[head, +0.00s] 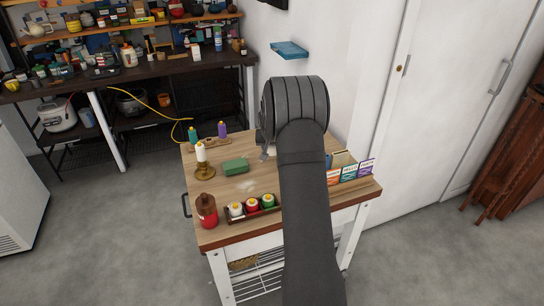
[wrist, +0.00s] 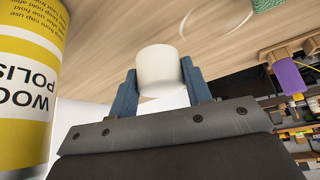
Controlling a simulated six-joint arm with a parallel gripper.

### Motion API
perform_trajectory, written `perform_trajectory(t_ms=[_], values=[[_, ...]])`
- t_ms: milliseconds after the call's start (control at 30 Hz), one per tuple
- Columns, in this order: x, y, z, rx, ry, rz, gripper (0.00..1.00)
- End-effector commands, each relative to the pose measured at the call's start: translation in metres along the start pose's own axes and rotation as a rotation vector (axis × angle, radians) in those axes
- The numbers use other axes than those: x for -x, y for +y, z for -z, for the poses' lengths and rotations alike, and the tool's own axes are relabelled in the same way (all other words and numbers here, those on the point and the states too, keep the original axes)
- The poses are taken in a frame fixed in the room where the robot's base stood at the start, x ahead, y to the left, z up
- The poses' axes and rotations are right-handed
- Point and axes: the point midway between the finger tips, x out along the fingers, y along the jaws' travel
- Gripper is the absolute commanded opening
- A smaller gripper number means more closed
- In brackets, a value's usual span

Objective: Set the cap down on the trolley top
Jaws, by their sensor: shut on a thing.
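The white cap (wrist: 157,76) shows in the wrist view as a short plain cylinder. My gripper (wrist: 158,66) is shut on it, with one blue finger on each side. The trolley top (head: 222,184) is light wood with a darker front edge; its surface also shows in the wrist view (wrist: 120,40). In the head view my arm reaches over the trolley and hides the cap and the fingers. Whether the cap touches the wood cannot be told.
A yellow and white polish can (wrist: 28,85) stands close on the left in the wrist view.

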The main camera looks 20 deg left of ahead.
Motion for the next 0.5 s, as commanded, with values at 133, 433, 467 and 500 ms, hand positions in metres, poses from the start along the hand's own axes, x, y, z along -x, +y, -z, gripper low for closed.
perform_trajectory(t_ms=[133, 433, 467, 500], values=[[-0.011, 0.000, -0.007, 0.000, -0.002, -0.001, 0.21], [-0.034, 0.001, -0.019, 0.001, 0.001, -0.001, 0.21], [-0.034, 0.001, -0.019, 0.001, 0.001, 0.000, 0.21], [-0.034, 0.001, -0.019, 0.000, 0.001, 0.000, 0.21]])
